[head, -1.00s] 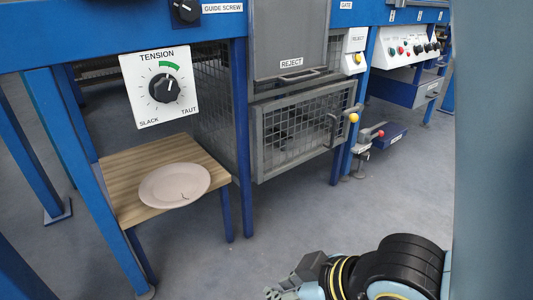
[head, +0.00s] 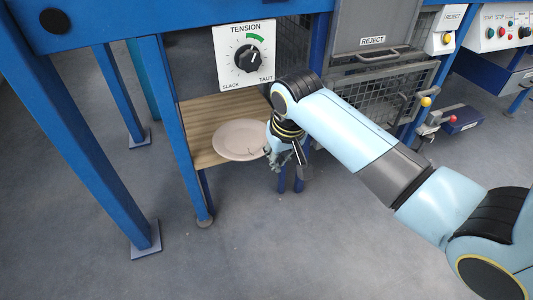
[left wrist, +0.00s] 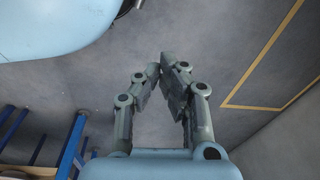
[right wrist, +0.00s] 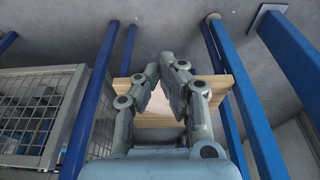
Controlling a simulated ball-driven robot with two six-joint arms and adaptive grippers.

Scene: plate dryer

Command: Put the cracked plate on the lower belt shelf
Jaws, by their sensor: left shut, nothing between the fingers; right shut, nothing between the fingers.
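The pale pinkish plate (head: 240,139) lies flat on a wooden shelf (head: 206,115) under the tension dial. A small dark crack mark shows near its right rim. My right gripper (head: 290,168) is just right of the plate at the shelf's edge, pointing down, apart from the plate as far as I can tell. My left gripper (left wrist: 162,72) is shut and empty over bare floor in the left wrist view. No lower belt shelf is identifiable.
Blue frame legs (head: 168,120) stand left of the shelf, and more legs stand below my right gripper. A mesh cage with a reject door (head: 375,40) is behind my right arm. The tension dial panel (head: 245,57) hangs above the plate. The front floor is clear.

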